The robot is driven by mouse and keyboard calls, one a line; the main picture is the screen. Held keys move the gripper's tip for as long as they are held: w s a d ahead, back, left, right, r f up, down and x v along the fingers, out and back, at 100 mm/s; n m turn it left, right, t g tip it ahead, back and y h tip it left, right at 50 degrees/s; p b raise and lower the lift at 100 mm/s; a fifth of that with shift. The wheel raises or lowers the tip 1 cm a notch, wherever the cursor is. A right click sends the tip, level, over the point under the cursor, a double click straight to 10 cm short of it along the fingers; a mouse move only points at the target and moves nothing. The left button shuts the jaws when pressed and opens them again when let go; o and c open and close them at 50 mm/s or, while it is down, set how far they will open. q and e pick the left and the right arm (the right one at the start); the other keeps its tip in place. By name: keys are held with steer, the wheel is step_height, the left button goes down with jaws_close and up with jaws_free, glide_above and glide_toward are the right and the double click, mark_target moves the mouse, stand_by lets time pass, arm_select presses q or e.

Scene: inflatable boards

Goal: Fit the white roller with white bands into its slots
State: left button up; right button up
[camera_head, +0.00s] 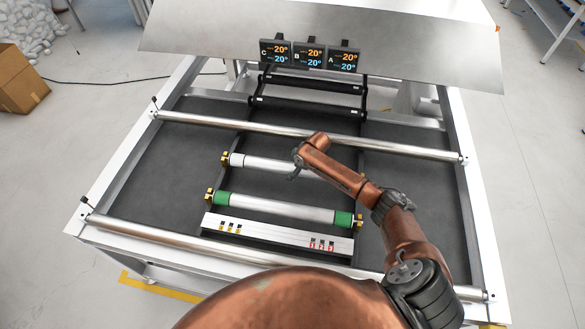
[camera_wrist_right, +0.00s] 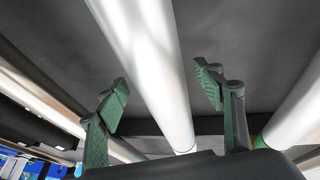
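The white roller with white bands (camera_head: 262,163) lies across the middle of the dark bed, behind the green-banded roller. Its left end is at a brass-coloured holder (camera_head: 224,159); I cannot tell whether it sits in the slot. Its right part is hidden behind my right arm. My right gripper (camera_head: 297,166) is over the roller. In the right wrist view, the open fingers of the gripper (camera_wrist_right: 162,90) stand apart on either side of the white roller (camera_wrist_right: 145,45), with visible gaps. My left gripper is not in view.
A roller with green bands (camera_head: 280,209) lies in front, near a pale marked bar (camera_head: 270,236). Long steel rails (camera_head: 200,121) cross the frame at the back and front. Three small displays (camera_head: 309,54) stand behind. The dark bed at left (camera_head: 165,175) is clear.

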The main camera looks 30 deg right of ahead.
steer(key=shift+s+f, duration=0.1)
steer(key=shift+f, duration=0.05)
steer(key=v, duration=1.2)
stand_by(0.3)
